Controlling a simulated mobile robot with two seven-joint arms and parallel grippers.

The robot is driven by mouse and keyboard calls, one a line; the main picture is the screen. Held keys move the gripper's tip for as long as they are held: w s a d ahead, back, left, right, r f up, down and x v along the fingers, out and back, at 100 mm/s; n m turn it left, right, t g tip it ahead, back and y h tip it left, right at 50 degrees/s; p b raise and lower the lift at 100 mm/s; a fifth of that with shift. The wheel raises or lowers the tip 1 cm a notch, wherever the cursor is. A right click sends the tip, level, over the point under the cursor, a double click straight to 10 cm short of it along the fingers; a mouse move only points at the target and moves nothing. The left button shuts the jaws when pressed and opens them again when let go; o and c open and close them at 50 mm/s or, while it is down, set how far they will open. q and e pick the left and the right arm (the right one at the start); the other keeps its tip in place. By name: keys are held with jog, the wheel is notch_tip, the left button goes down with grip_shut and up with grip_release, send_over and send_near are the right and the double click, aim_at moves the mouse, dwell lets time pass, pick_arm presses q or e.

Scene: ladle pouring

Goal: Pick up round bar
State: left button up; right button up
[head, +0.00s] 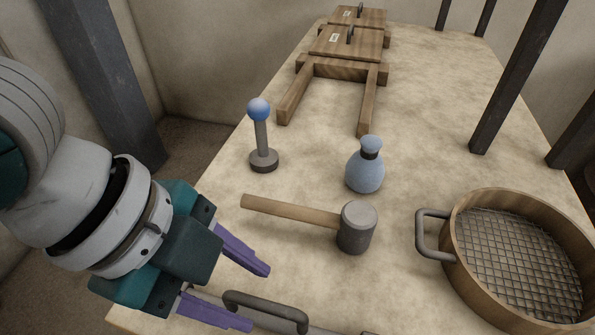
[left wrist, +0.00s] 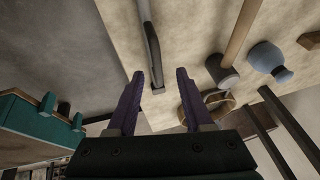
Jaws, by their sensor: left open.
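A dark, round, bent bar (head: 265,308) like a handle lies at the near table edge, on or beside a grey strip cut off by the bottom of the head view. In the left wrist view the dark bar (left wrist: 152,45) runs down from the top edge toward the gap between my fingers. My left gripper (head: 259,297) is open, with purple fingers beside the left end of this bar. In the left wrist view the gripper (left wrist: 160,74) is empty. Whether the fingers touch the bar, I cannot tell. My right gripper is not in view.
A mallet (head: 357,228) lies just beyond the bar. Behind it stand a blue bottle (head: 365,172) and a blue-topped peg (head: 262,140). A round sieve (head: 450,262) is at the right. Wooden frames (head: 346,68) lie farther back. Dark posts (head: 520,75) rise at the right.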

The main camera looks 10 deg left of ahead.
aim_at(261, 303)
pick_arm(q)
jog(key=b+x, duration=0.1)
jog(key=x, duration=0.3)
jog(key=shift+s+d+f, duration=0.1)
jog(key=shift+f, duration=0.2)
jog(key=shift+c, duration=0.4)
grip_shut()
dwell(0.7)
